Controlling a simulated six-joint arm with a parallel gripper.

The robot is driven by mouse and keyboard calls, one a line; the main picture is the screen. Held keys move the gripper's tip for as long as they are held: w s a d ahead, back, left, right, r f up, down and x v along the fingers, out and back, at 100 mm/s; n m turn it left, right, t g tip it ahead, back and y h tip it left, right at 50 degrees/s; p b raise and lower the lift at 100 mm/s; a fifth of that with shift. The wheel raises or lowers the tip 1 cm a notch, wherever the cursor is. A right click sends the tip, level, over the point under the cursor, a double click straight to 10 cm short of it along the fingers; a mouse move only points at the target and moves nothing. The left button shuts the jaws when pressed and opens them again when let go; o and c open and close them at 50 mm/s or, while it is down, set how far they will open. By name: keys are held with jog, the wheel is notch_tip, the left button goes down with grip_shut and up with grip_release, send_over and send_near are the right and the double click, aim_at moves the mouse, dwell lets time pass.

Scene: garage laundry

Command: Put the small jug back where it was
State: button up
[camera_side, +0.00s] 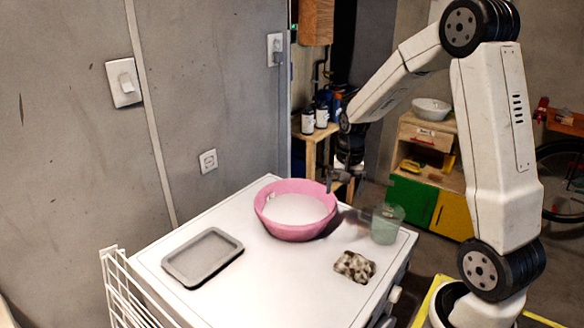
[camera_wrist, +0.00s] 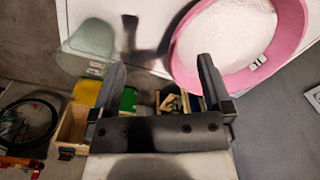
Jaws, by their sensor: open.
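The small jug (camera_side: 387,224) is pale green and see-through. It stands upright on the right part of the white top (camera_side: 215,300). In the wrist view the jug (camera_wrist: 88,45) is at the upper left, outside my gripper's fingers. My gripper (camera_side: 340,180) is above the back right part of the top, beside the pink tub's rim and apart from the jug. In the wrist view my gripper (camera_wrist: 162,80) has its two fingers wide apart with nothing between them.
A pink tub (camera_side: 292,233) with white contents stands near the back middle. A grey tray (camera_side: 203,257) lies at the left, and a mottled lumpy item (camera_side: 355,267) lies in front of the jug. The front middle of the top is clear. A white wire rack (camera_side: 125,290) borders the left side.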

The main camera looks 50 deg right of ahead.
jog(key=s+a+n+t, duration=0.1)
jog(key=s+a+n, duration=0.2)
jog(key=a+n, duration=0.3)
jog(key=s+a+f+n+t, duration=0.1)
jog(key=s+a+n, duration=0.3)
jog(key=a, duration=0.9)
jog(key=shift+f+n, duration=0.3)
jog(key=shift+n, duration=0.6)
